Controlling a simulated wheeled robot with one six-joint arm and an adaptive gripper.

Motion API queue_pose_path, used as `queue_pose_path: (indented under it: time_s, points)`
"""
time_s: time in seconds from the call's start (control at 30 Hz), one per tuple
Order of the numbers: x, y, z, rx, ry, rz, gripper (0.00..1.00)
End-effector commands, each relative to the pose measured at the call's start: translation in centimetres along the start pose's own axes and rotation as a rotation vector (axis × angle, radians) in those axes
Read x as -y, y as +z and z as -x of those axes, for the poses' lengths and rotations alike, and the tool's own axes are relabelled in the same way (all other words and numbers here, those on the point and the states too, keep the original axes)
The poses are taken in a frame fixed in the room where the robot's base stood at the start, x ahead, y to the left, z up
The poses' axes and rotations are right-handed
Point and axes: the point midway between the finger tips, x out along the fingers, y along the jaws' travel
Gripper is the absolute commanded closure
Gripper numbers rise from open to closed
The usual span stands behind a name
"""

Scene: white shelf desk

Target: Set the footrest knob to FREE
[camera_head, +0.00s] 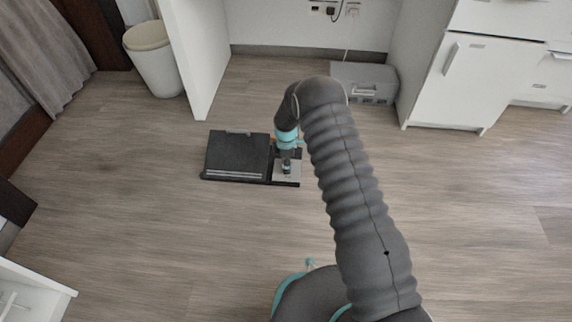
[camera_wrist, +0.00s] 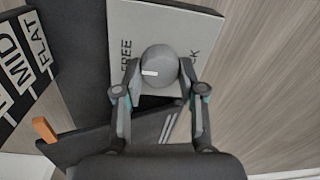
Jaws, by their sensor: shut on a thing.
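The footrest (camera_head: 237,153) is a dark tilted board on the floor, with a pale knob plate (camera_head: 293,173) at its right side. In the wrist view the round grey knob (camera_wrist: 160,66) sits on the pale plate (camera_wrist: 160,25). Its white mark points left, toward the side with the word FREE (camera_wrist: 126,48). A partly hidden word ending in K lies on the right side. My gripper (camera_wrist: 160,72) has a finger on each side of the knob and is shut on it. In the head view my gripper (camera_head: 287,168) points down over the plate.
An orange lever tip (camera_wrist: 45,129) lies left of the gripper, near a scale marked MID and FLAT (camera_wrist: 20,65). A grey box (camera_head: 363,83) stands behind, under the desk. A bin (camera_head: 155,70) stands at the back left. The floor around the footrest is clear.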

Motion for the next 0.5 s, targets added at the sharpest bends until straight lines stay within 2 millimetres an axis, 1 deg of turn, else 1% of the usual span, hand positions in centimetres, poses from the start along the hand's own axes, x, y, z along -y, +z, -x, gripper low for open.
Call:
queue_pose_path:
  time_s: [0.07,0.1,0.17,0.5]
  points:
    - [-0.01,0.04,-0.07,0.001,0.001,0.001,0.95]
    - [-0.01,0.04,-0.07,0.001,0.001,0.001,0.50]
    - [-0.01,0.03,-0.07,0.001,0.000,0.001,0.35]
    - [-0.03,-0.05,0.16,0.000,0.001,0.000,0.35]
